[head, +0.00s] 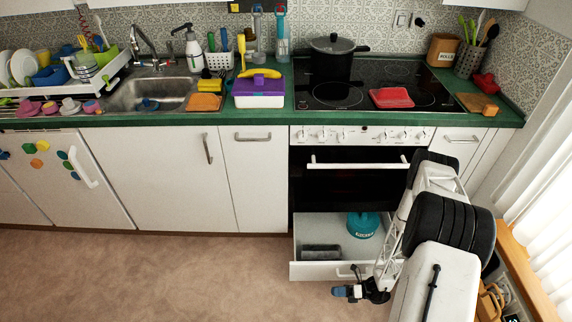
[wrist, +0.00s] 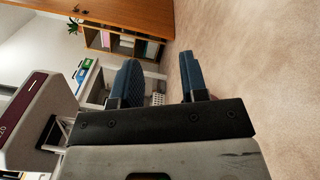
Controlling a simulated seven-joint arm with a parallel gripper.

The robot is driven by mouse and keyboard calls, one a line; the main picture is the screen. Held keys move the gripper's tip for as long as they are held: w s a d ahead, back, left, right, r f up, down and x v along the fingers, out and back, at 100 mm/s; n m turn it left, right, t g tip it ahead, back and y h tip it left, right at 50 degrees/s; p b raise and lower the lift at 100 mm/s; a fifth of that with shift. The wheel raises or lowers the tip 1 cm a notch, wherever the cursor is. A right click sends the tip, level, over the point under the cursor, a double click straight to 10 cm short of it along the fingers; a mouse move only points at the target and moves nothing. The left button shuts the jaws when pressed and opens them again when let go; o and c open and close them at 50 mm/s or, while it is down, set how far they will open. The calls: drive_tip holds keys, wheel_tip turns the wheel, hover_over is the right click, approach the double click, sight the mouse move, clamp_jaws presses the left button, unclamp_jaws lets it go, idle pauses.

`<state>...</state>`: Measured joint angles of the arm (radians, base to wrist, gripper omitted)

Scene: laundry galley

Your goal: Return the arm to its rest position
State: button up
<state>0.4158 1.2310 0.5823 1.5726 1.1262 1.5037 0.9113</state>
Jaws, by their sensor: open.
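My gripper (head: 344,291) is low at the bottom of the head view, in front of the open oven drawer and pointing left over the floor. In the wrist view its two blue fingers (wrist: 158,82) stand apart with nothing between them. My arm hangs folded down in front of the right end of the counter and hides part of the oven and of the drawer's right side.
The white drawer (head: 318,271) under the oven (head: 340,190) is pulled out, holding a teal container (head: 362,224) and a dark object (head: 321,252). The green counter (head: 262,118) carries many kitchen things. A wooden ledge (head: 527,277) lies at the right. Floor (head: 170,275) at the left is clear.

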drive_tip(key=w+r+n+g+h, duration=0.2)
drive_tip(key=w+r+n, duration=0.2)
drive_tip(key=r, duration=0.8)
drive_tip(key=w+d+r+n+g+h, duration=0.15)
drive_tip(key=w+r+n, duration=0.25)
drive_tip(key=r, duration=0.7)
drive_tip(key=w+r+n+g+h, duration=0.2)
drive_tip(key=w+r+n+h, duration=0.15)
drive_tip(key=r, duration=0.85)
wheel_tip(320, 180, up, 13)
drive_tip(key=s+a+n+h, duration=0.1)
drive_tip(key=n+h, duration=0.1)
drive_tip(key=n, duration=0.3)
drive_tip(key=s+a+r+n+t+h, duration=0.1)
drive_tip(key=s+a+r+n+h, duration=0.3)
drive_tip(key=r, duration=0.7)
drive_tip(key=s+d+r+n+t+h, duration=0.1)
drive_tip(key=s+r+n+t, duration=0.15)
drive_tip(key=s+r, duration=0.6)
drive_tip(key=s+r+n+t+h, duration=0.4)
drive_tip(key=s+r+n, duration=0.3)
drive_tip(key=s+r, duration=0.9)
drive_tip(key=shift+s+a+r+t+h, duration=0.35)
drive_tip(key=shift+a+t, duration=0.1)
drive_tip(key=shift+t, duration=0.15)
